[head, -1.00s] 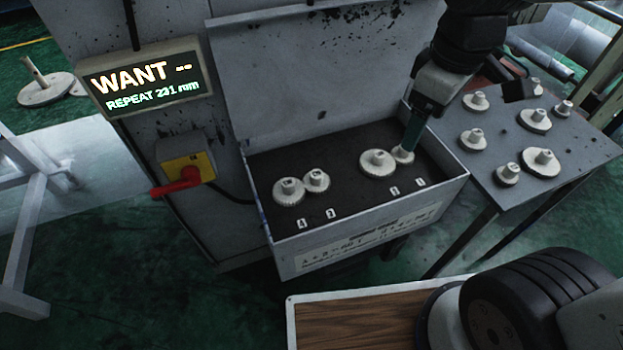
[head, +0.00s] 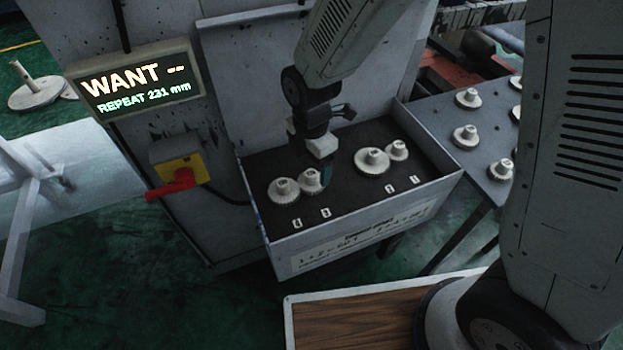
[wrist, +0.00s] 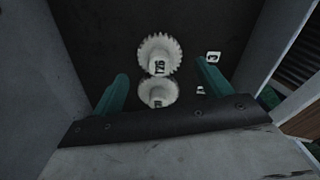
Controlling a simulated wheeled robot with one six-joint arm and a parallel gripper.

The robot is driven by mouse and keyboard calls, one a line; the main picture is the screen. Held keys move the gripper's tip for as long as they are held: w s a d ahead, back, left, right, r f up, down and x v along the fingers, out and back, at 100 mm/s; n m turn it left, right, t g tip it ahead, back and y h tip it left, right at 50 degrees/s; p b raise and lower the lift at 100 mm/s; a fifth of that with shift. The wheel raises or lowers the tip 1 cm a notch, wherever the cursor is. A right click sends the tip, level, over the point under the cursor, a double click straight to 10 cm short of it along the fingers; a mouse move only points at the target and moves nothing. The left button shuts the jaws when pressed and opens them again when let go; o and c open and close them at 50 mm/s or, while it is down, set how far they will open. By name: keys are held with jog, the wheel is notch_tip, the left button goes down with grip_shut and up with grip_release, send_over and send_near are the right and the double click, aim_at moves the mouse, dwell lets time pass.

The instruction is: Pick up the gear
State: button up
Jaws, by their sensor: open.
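Several pale toothed gears stand in the dark-floored open box. A left pair holds a wider gear (head: 283,190) and a smaller gear (head: 311,181). A right pair has a wider gear (head: 372,162) and a smaller gear (head: 397,149). My gripper (head: 325,174) is open and points down at the left pair, close by the smaller gear. In the wrist view, one gear (wrist: 158,53) and a second gear (wrist: 157,93) lie in the gap between the teal fingers of my gripper (wrist: 161,70). The gripper body partly hides the second gear. Which gear the task means is unclear.
The box (head: 375,232) has raised walls and a tall back panel. More gears (head: 467,98) stand on a grey side table (head: 483,165), partly hidden by my arm. A display (head: 135,78) reads "WANT --" and "REPEAT 231 mm". A red-handled switch (head: 172,185) sticks out left.

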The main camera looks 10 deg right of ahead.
aim_at(312, 173)
notch_tip(312, 173, down, 4)
jog(key=shift+f, duration=0.2)
jog(key=c, duration=1.1)
notch_tip(312, 173, up, 10)
jog(key=shift+r, duration=0.1)
